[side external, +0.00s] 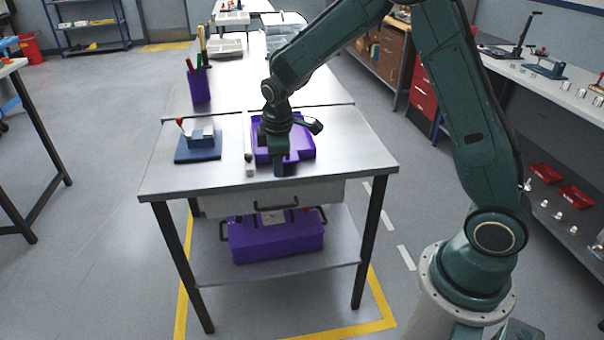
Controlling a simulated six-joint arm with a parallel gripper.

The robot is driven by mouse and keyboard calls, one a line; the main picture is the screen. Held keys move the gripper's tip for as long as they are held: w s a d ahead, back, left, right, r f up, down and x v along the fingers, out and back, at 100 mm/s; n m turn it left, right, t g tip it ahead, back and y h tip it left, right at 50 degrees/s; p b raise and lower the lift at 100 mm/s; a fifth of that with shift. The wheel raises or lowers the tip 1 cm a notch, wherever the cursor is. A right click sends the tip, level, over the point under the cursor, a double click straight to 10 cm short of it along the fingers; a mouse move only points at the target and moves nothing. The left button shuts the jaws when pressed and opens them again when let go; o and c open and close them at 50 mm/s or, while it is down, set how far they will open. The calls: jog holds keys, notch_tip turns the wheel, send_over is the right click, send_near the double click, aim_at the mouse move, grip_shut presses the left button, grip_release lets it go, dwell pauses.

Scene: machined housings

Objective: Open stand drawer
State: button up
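The stand is a metal-topped table with dark legs. Its pale drawer (220,203) sits under the front of the tabletop (350,165) and looks closed or nearly so. A dark bar handle (276,205) is on the drawer's front. My gripper (280,170) points down above the front part of the tabletop, above and behind the handle and apart from it. The fingers are small and dark here, so I cannot tell whether they are open or shut. I see nothing held.
On the tabletop are a purple tray (304,143) beside my gripper, a white bar (249,160), a blue fixture (198,150) and a purple pen cup (199,88). A purple bin (275,243) stands on the lower shelf. The floor in front is clear.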

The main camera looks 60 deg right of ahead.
jog(key=shift+w+d+f+n, duration=0.15)
jog(key=shift+w+f, duration=0.15)
jog(key=shift+f, duration=0.45)
jog(key=shift+w+d+f+n, duration=0.15)
jog(key=shift+w+f, duration=0.15)
jog(key=shift+f, duration=0.4)
jog(key=shift+f, duration=0.15)
send_near(276, 202)
jog(key=shift+s+a+f, duration=0.2)
jog(key=shift+a+f, duration=0.05)
jog(key=shift+f, duration=0.75)
jog(key=shift+s+a+f, duration=0.2)
jog(key=shift+a+f, duration=0.1)
jog(key=shift+f, duration=0.75)
jog(key=shift+s+a+f, duration=0.15)
jog(key=shift+a+f, duration=0.1)
jog(key=shift+f, duration=0.75)
grip_shut()
